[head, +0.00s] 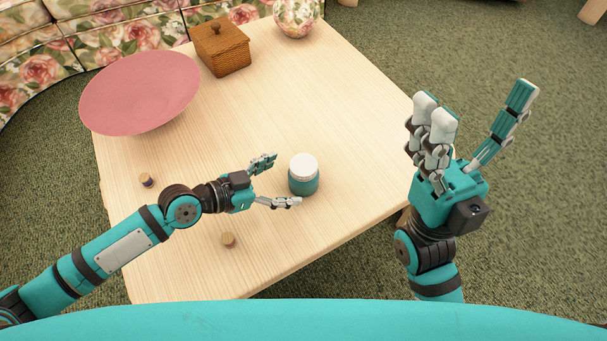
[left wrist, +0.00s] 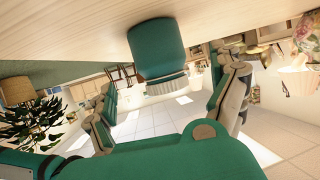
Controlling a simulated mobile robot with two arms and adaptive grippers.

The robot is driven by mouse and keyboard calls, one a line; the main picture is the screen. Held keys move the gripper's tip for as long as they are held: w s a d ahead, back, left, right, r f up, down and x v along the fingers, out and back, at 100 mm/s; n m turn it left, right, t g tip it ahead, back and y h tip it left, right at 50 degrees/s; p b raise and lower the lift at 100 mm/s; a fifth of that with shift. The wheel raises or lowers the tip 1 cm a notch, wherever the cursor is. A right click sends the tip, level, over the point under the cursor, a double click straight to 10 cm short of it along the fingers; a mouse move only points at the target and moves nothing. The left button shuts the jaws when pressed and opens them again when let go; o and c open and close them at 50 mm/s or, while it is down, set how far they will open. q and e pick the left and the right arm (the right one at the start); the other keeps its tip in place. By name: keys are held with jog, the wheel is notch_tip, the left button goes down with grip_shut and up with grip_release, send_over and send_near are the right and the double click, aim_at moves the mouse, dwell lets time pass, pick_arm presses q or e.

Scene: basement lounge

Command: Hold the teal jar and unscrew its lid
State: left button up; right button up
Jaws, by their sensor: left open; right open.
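The teal jar (head: 303,184) stands upright on the light wooden table, with its white lid (head: 303,166) on top. My left gripper (head: 280,181) is open, low over the table just left of the jar, its fingers pointing toward it. In the left wrist view the picture is upside down; the jar (left wrist: 158,48) and the ribbed edge of its lid (left wrist: 162,86) show ahead, between the open fingers (left wrist: 168,97). My right gripper (head: 478,120) is open and empty, raised at the right, past the table's edge and apart from the jar.
The table right of the jar is clear.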

aim_at(304, 174)
pick_arm(q)
jog(key=b+x, duration=0.1)
jog(key=x, duration=0.5)
jog(key=shift+w+d, duration=0.15)
jog(key=shift+d, duration=0.15)
jog(key=c, duration=1.3)
